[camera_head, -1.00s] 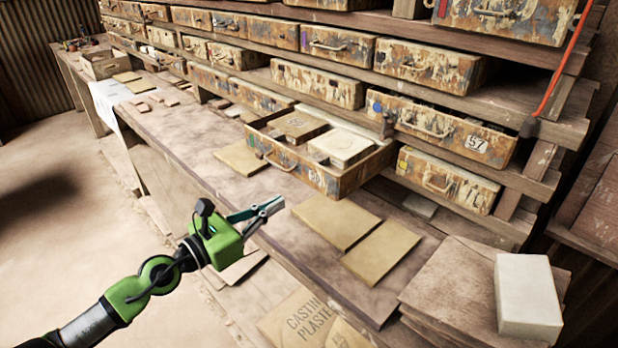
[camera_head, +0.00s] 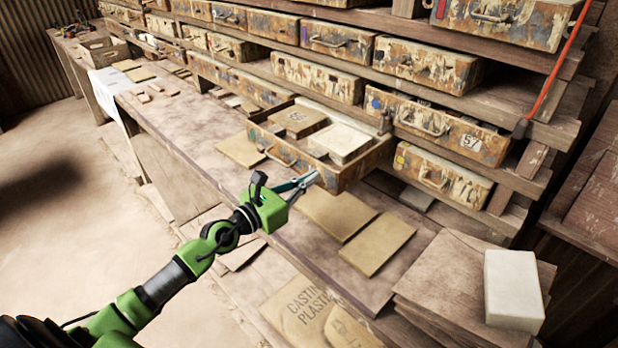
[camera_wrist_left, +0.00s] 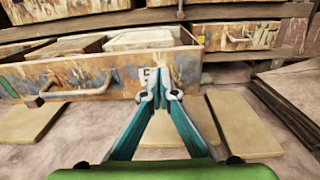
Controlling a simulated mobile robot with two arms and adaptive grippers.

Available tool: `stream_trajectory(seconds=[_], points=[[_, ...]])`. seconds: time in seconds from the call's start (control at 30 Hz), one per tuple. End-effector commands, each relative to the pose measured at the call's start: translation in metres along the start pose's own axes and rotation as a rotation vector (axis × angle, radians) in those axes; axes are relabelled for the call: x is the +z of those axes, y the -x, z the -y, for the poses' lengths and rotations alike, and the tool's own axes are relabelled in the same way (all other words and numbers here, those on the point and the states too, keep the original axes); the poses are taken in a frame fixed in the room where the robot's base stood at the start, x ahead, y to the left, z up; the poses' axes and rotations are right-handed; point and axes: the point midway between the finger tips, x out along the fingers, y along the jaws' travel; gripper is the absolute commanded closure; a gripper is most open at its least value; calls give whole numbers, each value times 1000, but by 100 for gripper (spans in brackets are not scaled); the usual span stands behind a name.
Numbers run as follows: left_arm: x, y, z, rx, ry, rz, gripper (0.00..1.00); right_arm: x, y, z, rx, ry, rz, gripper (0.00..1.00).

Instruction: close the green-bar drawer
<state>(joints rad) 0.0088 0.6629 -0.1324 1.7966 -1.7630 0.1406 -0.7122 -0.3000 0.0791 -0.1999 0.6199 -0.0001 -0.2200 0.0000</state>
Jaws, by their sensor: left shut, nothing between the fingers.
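In the left wrist view the fingertips (camera_wrist_left: 158,94) cover part of a label on the drawer front (camera_wrist_left: 120,80), right of the handle (camera_wrist_left: 78,91). They look in contact, though a small gap cannot be ruled out. My right gripper is out of view.
Other drawers, such as the one marked 57 (camera_head: 440,127), sit in the rack around it. Flat tan tiles (camera_head: 378,245) lie on the bench in front. A pale block (camera_head: 514,290) stands on stacked boards (camera_head: 450,275) at the right.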

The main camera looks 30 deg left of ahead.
Motion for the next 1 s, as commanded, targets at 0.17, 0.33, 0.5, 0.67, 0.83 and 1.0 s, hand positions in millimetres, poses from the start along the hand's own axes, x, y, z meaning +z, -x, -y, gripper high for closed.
stream_trajectory(seconds=[0.17, 0.33, 0.5, 0.67, 0.83, 1.0], points=[[0, 0, 0, 0, 0, 0, 100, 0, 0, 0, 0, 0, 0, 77], [0, -2, 0, 0, 1, 1, 100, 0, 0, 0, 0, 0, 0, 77], [2, -16, 0, 1, 2, 4, 100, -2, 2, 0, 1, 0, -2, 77], [5, -47, 0, 1, 2, 8, 100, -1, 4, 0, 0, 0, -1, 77], [4, -89, 0, 3, 3, 10, 100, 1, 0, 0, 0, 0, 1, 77], [1, -131, 0, 2, 2, 8, 100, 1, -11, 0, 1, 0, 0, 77]])
